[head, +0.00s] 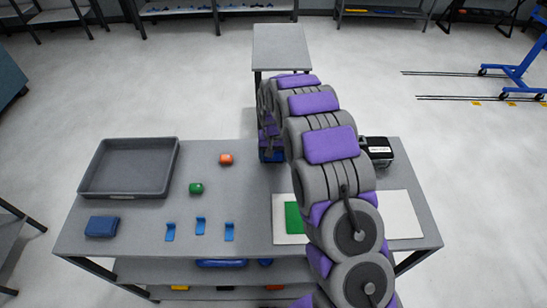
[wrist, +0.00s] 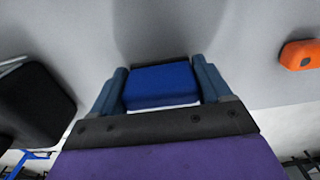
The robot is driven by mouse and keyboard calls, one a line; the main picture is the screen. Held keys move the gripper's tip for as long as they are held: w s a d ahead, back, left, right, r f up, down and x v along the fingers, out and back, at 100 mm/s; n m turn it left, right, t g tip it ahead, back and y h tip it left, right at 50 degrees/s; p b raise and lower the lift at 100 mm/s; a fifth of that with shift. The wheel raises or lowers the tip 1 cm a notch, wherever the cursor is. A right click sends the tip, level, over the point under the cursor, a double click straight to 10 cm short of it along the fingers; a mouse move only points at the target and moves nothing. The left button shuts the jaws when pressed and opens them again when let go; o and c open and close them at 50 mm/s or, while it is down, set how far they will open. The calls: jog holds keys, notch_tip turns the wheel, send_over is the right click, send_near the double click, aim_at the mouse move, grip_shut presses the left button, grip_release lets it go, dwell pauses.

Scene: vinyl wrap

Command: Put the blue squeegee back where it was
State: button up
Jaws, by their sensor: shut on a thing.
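My gripper (wrist: 160,66) is shut on the blue squeegee (wrist: 162,86), whose block shows between the two fingers in the wrist view, with a thin pale edge along its near side. In the head view my arm hides most of the gripper, and a small blue part of the squeegee (head: 271,156) shows low over the back middle of the table (head: 240,210). I cannot tell whether the squeegee touches the table.
A grey tray (head: 128,194) and a folded blue cloth (head: 102,226) are on the left. A green piece (head: 196,188) and an orange piece (head: 226,159) lie mid-table. A white board (head: 403,212) with a green sheet (head: 293,217) and a black box (head: 378,150) are right.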

jog(key=shift+f, duration=0.4)
jog(key=shift+r, duration=0.1)
jog(key=o, duration=0.9)
notch_tip(320, 180, up, 12)
jog(key=shift+r+p, duration=0.1)
jog(key=shift+p, duration=1.1)
